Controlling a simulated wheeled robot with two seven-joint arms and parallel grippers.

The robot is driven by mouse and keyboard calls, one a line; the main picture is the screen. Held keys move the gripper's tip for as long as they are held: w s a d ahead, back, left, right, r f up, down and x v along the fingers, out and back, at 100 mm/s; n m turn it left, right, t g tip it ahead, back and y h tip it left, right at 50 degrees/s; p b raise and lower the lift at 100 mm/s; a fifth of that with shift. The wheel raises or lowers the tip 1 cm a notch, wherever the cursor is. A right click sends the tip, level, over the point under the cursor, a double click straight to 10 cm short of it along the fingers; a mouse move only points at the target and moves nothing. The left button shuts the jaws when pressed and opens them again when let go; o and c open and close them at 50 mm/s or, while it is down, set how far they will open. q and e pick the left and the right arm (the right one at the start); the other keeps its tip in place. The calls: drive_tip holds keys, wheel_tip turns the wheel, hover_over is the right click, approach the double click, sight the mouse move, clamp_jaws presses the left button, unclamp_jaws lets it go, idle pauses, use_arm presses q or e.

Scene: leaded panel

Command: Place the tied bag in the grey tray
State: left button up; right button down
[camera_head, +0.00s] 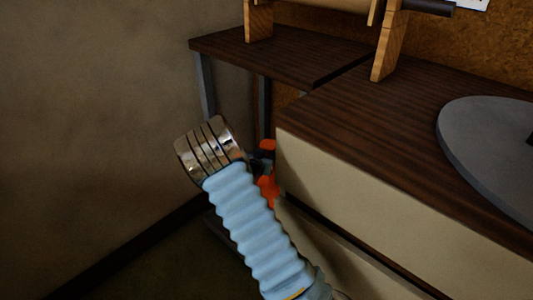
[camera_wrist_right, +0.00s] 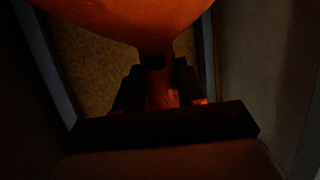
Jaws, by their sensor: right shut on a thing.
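My right gripper (camera_head: 260,162) is mostly hidden behind the blue-sleeved arm, beside the front corner of the wooden-topped cabinet. An orange tied bag (camera_head: 268,191) shows in part there, below the worktop level. In the right wrist view, the orange bag (camera_wrist_right: 125,15) fills the top and narrows to a dark tie. My right gripper (camera_wrist_right: 160,90) is shut on the bag's gathered neck below that tie. I cannot make out a grey tray for sure in either view. My left gripper is not in view.
The cabinet (camera_head: 345,205) with a dark wood top stands close to the right of the gripper. A lower dark wood table (camera_head: 290,58) on grey legs is behind. A round grey disc (camera_head: 480,155) lies on the cabinet top. The wall (camera_head: 90,110) is at left.

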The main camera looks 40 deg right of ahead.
drive_tip(key=c, duration=0.7)
unclamp_jaws()
drive_tip(key=shift+o, duration=0.2)
drive_tip(key=shift+a+r, duration=0.1)
drive_tip(key=p+v, duration=0.2)
drive_tip(key=v, duration=1)
